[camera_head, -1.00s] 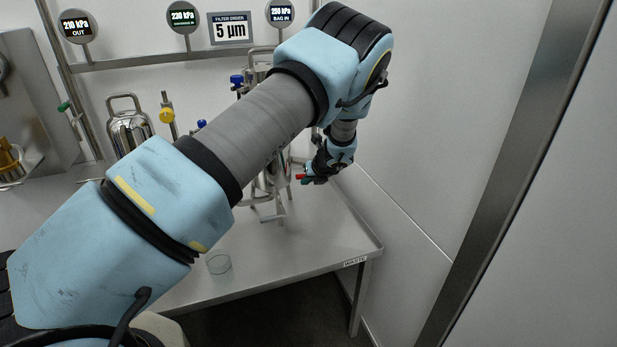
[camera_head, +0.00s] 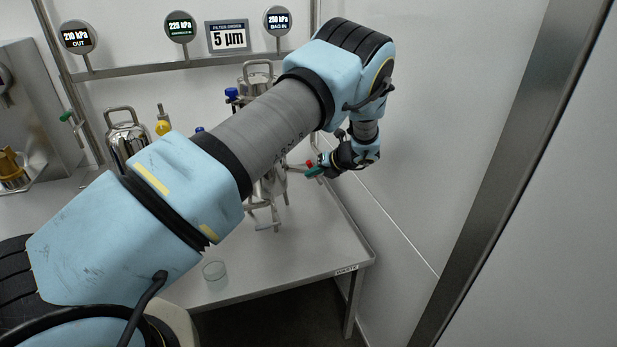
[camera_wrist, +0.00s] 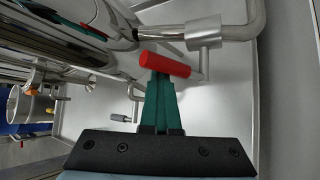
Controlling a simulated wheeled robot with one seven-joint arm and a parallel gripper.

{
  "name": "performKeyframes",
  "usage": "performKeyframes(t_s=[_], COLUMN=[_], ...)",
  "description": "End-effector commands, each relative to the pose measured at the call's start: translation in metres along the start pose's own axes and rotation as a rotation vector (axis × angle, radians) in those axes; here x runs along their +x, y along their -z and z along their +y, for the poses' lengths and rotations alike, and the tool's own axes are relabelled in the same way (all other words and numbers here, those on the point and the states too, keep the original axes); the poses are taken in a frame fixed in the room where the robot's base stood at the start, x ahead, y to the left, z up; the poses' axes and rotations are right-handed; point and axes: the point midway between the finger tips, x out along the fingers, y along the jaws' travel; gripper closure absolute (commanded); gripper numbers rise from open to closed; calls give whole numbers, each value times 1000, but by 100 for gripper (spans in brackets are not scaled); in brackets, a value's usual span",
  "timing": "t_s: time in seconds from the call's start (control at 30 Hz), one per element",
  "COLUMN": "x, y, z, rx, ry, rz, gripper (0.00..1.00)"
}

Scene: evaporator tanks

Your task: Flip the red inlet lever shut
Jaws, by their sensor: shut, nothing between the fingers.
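The red inlet lever (camera_wrist: 164,66) shows in the wrist view as a red grip lying crosswise, just beyond my fingertips. Its pivot, a metal valve body (camera_wrist: 203,32) on a bent pipe, sits above and to the right of it. My gripper (camera_wrist: 158,76) has its green fingers together, with nothing between them. The tips touch the red grip or sit very close to it; I cannot tell which. In the head view, my gripper (camera_head: 309,172) is to the right of the steel filter housing (camera_head: 270,180), with the red lever (camera_head: 309,164) at its tips.
A steel tank (camera_head: 125,135) and a yellow-knobbed valve (camera_head: 163,127) stand at the left. A glass dish (camera_head: 214,270) sits on the bench (camera_head: 290,262) near its front edge. The wall is close on the right. Pressure displays hang above on a rail.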

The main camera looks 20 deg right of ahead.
Motion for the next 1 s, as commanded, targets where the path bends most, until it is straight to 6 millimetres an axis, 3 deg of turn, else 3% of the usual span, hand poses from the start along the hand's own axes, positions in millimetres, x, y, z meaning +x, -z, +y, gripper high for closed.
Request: performKeyframes(t_s=[1.0], x=[-14], y=[-12], z=[-13], rx=[-1], ry=[8], rz=[-3], gripper=[100])
